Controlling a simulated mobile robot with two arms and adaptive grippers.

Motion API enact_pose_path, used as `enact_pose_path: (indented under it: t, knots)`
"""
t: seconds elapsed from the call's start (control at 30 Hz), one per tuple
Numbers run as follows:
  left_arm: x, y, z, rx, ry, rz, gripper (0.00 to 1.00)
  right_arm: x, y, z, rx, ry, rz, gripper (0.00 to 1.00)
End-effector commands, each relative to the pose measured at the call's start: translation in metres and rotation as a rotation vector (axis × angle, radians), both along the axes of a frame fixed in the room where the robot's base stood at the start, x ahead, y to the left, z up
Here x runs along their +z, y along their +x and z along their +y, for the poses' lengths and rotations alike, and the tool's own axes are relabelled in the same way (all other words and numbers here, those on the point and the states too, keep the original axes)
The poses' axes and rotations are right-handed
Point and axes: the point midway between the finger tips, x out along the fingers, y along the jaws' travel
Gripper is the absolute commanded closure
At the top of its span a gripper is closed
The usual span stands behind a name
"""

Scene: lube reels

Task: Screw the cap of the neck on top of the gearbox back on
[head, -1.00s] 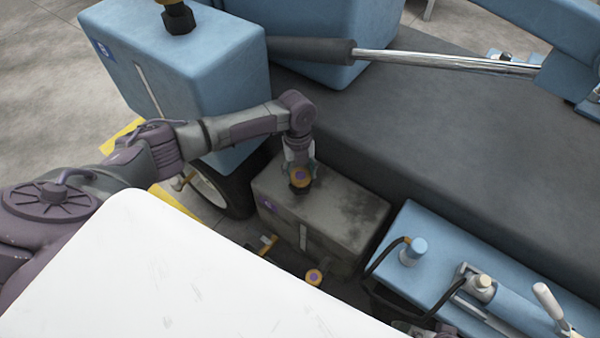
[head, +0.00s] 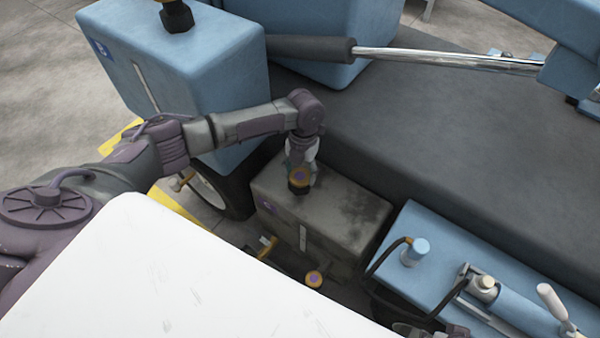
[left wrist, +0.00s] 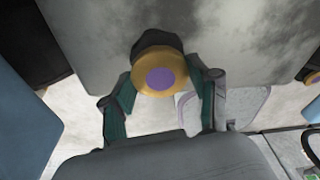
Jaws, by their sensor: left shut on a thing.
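The gearbox (head: 350,215) is a dark grey, stained block in the middle of the head view. A black neck (head: 299,189) stands on its top, and the dark neck also shows in the left wrist view (left wrist: 154,41). The cap (head: 299,176) is yellow-orange with a purple disc and sits at the neck; it fills the middle of the left wrist view (left wrist: 160,75). My left gripper (left wrist: 160,92) has its green-padded fingers on both sides of the cap and is shut on it. Whether the threads are engaged is hidden. A bit of my right gripper (head: 432,329) shows at the bottom edge, its jaws unclear.
A second yellow cap with a purple centre (head: 313,279) sits low in front of the gearbox, near a yellow handle (head: 267,246). A blue tank (head: 175,75) stands behind left. A blue pump unit (head: 425,245) with black hoses is at right. A white panel (head: 180,275) fills the lower left.

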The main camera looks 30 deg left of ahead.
Motion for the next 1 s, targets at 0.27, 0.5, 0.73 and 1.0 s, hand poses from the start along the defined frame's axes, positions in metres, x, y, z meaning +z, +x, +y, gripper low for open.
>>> enact_pose_path:
  t: [0.27,0.5,0.73,1.0]
  knots:
    - [0.001,0.001,0.000,-0.035,0.000,-0.002,0.78,0.001,0.000,0.000,0.000,-0.001,0.001,0.60]
    - [0.000,0.001,-0.001,-0.253,0.001,-0.003,0.78,0.005,-0.001,0.000,-0.001,0.000,-0.003,0.60]
    - [0.000,0.000,-0.001,-0.483,0.000,-0.002,0.78,0.012,-0.001,0.000,-0.002,0.001,-0.009,0.60]
    - [0.000,0.000,-0.001,-0.484,0.000,-0.001,0.28,0.011,-0.001,0.000,-0.002,0.001,-0.006,0.60]
